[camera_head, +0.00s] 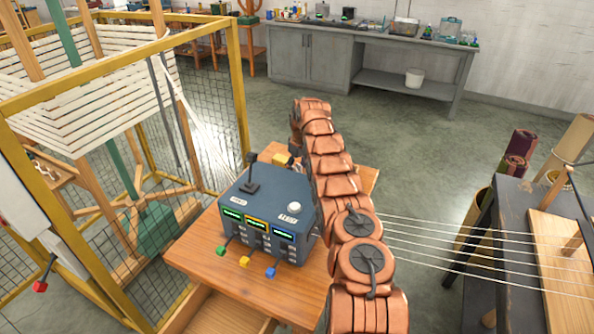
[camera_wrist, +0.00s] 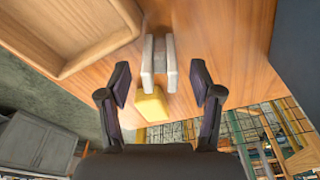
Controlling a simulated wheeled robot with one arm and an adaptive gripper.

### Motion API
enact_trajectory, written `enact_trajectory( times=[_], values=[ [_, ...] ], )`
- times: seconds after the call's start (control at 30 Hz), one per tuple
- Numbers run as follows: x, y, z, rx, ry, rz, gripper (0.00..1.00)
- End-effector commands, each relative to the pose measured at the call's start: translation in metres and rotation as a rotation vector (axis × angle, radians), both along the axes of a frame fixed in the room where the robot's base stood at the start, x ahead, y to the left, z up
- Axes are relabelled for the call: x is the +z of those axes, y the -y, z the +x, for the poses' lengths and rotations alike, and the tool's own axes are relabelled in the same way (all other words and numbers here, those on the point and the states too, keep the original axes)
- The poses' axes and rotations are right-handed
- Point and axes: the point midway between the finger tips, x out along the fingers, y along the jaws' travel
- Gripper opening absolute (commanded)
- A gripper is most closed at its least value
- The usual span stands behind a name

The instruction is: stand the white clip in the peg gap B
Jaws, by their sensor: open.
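In the wrist view a pale grey-white clip (camera_wrist: 147,66) with two parallel plates stands on the wooden table top. My gripper (camera_wrist: 160,72) is open, with one finger on each side of the clip and a visible gap to it on both sides. A yellow block (camera_wrist: 152,106) lies beside the clip, on the side nearer my palm. In the head view my copper-coloured arm covers the gripper and the white clip. I cannot make out peg gap B or its label in either view.
A blue control box (camera_head: 262,215) with small levers stands on the wooden table (camera_head: 195,248). A yellow piece (camera_head: 283,159) shows behind it. White strands run right to a board (camera_head: 565,270) with a wooden peg (camera_head: 573,244). A yellow-framed mesh cage (camera_head: 238,95) stands left. A wooden tray (camera_wrist: 95,55) is near the clip.

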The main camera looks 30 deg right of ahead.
Motion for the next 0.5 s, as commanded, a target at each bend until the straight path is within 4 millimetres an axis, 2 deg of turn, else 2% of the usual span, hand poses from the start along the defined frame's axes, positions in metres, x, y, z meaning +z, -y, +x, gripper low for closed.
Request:
enact_trajectory(
  times=[0.13, 0.4, 0.5],
  values=[
    [-0.0124, -0.0002, 0.0006, -0.002, -0.003, 0.003, 0.65],
    [-0.0151, -0.0003, 0.0014, -0.001, -0.002, 0.001, 0.65],
    [-0.0149, -0.0004, 0.0014, -0.001, -0.001, 0.001, 0.54]
  ],
)
